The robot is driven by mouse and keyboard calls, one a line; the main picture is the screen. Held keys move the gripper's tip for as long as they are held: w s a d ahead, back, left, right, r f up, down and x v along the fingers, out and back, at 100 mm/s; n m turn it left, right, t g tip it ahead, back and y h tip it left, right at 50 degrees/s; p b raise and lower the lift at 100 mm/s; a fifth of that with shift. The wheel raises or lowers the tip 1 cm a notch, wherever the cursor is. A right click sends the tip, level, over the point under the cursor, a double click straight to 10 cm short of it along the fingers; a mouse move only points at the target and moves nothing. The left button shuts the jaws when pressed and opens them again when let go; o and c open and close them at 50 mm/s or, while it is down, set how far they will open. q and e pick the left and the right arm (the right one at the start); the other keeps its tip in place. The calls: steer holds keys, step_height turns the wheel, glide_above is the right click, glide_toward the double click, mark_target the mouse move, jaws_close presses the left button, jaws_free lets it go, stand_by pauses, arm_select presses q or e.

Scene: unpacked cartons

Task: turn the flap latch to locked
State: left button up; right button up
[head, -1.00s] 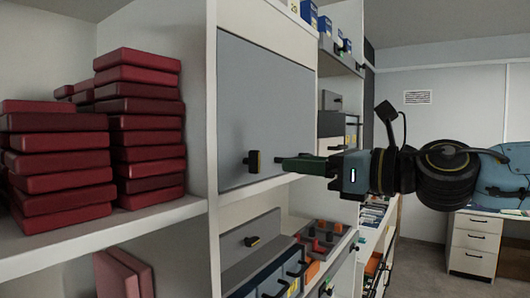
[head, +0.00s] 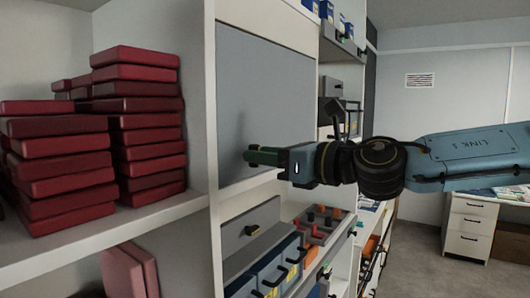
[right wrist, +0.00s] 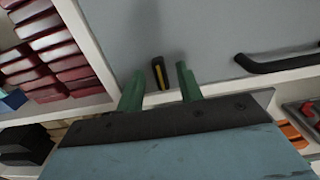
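The grey flap panel (head: 262,85) stands shut in the white shelf unit in the head view; it fills the upper part of the right wrist view (right wrist: 215,35). The flap latch (right wrist: 159,73) is a small black knob with a yellow stripe, near the panel's lower edge, standing close to upright in the wrist picture with a slight tilt. My right gripper (right wrist: 160,78) is open, its green fingers on either side of the latch, with gaps visible. In the head view the right gripper (head: 247,156) reaches the panel and hides the latch. My left gripper is not in view.
Stacks of red boxes (head: 140,120) fill the shelf left of the panel. A black bar handle (right wrist: 280,65) is right of the latch in the wrist view. Below are a grey drawer-like box (head: 250,230) and blue bins (head: 275,270). A white upright (head: 211,150) borders the panel.

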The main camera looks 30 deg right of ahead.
steer(key=shift+w+a, duration=0.1)
steer(key=shift+w, duration=0.05)
jaws_close()
stand_by(0.5)
steer(key=m, duration=1.2)
steer(key=m+b, duration=0.1)
steer(key=m, duration=0.4)
steer(key=shift+d+f+m, duration=0.25)
steer(key=shift+m, duration=0.15)
